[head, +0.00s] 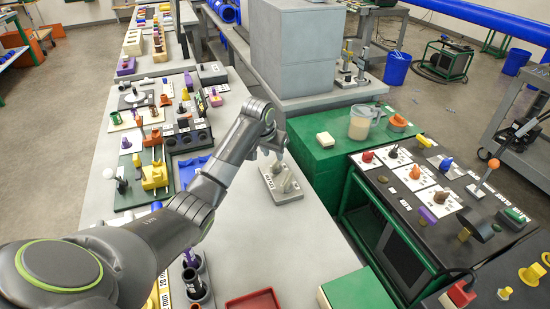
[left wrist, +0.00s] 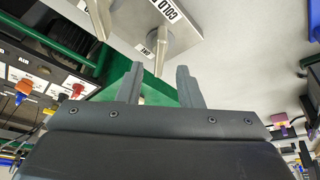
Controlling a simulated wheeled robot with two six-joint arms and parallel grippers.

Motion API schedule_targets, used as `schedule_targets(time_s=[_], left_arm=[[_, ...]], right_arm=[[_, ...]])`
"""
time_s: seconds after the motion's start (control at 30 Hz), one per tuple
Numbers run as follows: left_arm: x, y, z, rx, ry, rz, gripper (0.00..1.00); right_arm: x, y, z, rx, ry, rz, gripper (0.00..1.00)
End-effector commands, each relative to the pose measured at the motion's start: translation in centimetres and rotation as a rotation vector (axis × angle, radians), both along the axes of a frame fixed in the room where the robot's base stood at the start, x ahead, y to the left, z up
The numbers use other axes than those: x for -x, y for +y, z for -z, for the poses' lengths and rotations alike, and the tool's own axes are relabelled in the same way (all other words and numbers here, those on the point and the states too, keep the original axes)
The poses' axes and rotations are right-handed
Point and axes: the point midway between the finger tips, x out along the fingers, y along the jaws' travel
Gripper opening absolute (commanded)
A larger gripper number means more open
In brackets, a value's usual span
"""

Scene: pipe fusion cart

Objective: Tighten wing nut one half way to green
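My left gripper (head: 271,150) is open and empty over the grey table, beside a small grey plate (head: 281,196) with pale upright levers. In the left wrist view my left gripper (left wrist: 160,75) shows two separate dark fingers. A pale tapered lever (left wrist: 162,58) points toward the gap between the fingertips; I cannot tell whether they touch. The plate (left wrist: 190,35) bears a label reading COLD. I cannot pick out wing nut one or a green mark for it with certainty. My right gripper is not in view.
A black-topped cart (head: 405,205) at right holds red and orange knobs on white cards. A green box (head: 325,155) carries a pitcher (head: 360,122). Several fixture boards, including a green one (head: 130,195), line the left of the table (head: 310,245). A red tray (head: 253,302) is at front.

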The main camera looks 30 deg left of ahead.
Motion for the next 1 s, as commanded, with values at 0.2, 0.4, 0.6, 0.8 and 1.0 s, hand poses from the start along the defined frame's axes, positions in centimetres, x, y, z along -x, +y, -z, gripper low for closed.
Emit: schedule_targets(time_s=[0.2,0.4,0.6,0.8,1.0], left_arm=[[-1.2,0.0,2.8,0.001,0.001,0.000,0.33],[-1.7,0.0,4.0,-0.001,-0.001,0.002,0.33],[-1.8,0.0,4.2,-0.001,-0.001,0.002,0.33],[-1.7,0.0,4.1,-0.001,-0.001,0.002,0.22],[-1.7,0.0,4.1,0.000,-0.001,0.001,0.00]], right_arm=[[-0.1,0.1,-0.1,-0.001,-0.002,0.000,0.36],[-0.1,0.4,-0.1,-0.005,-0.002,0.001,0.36],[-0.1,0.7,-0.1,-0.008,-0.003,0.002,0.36],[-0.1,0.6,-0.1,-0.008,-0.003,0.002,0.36],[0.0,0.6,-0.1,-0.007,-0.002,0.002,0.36]])
